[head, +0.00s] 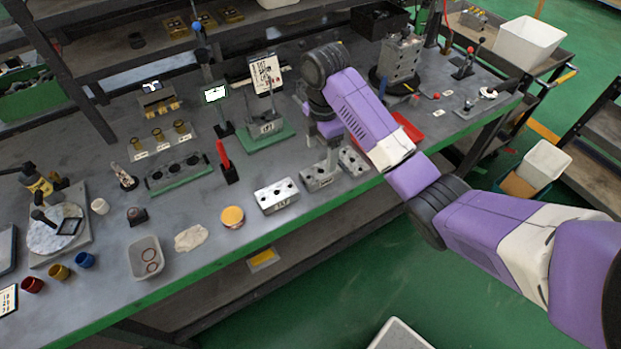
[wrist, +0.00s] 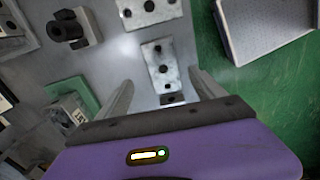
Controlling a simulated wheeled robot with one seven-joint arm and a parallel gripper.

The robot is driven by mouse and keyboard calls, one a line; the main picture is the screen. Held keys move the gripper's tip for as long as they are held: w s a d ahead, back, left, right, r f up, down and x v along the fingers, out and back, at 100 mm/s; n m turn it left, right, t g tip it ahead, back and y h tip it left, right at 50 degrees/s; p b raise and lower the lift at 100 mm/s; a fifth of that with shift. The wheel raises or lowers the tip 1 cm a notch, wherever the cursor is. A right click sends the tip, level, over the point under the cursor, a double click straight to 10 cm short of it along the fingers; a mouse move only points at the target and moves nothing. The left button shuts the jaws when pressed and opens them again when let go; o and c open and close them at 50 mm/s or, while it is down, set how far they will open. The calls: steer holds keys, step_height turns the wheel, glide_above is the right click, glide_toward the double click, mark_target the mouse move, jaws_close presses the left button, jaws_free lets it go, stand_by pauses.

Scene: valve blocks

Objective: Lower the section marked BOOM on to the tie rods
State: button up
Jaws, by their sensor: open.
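Three grey metal valve sections with round holes lie along the bench front: a left one (head: 276,195), a middle one (head: 318,179) and a right one (head: 353,161). Their markings are too small to read, so I cannot tell which says BOOM. A green-based fixture with upright rods (head: 268,133) stands behind them, to the left of my gripper. My gripper (head: 331,163) is open, above the middle section. In the wrist view, a section (wrist: 160,65) shows between and beyond the spread fingers (wrist: 162,95), with no grip on it. Another section (wrist: 148,10) lies just past it.
A green rack with round holes (head: 180,172), a red-handled stand (head: 227,165) and a yellow-topped round tin (head: 232,216) lie left. A red tray (head: 410,128) and a tall grey block stack (head: 401,58) are right. The bench's green front edge is close to the sections.

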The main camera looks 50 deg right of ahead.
mark_target(321, 171)
steer(key=f, duration=0.1)
steer(key=f+b, duration=0.1)
steer(key=shift+a+f, duration=0.2)
steer(key=shift+f, duration=0.1)
steer(key=shift+s+f+p, duration=0.15)
steer(key=shift+f, duration=1.2)
steer(key=shift+s+f+p, duration=0.1)
steer(key=shift+f+p, duration=0.05)
steer(key=shift+f, duration=1.15)
steer(key=shift+c, duration=0.2)
jaws_close()
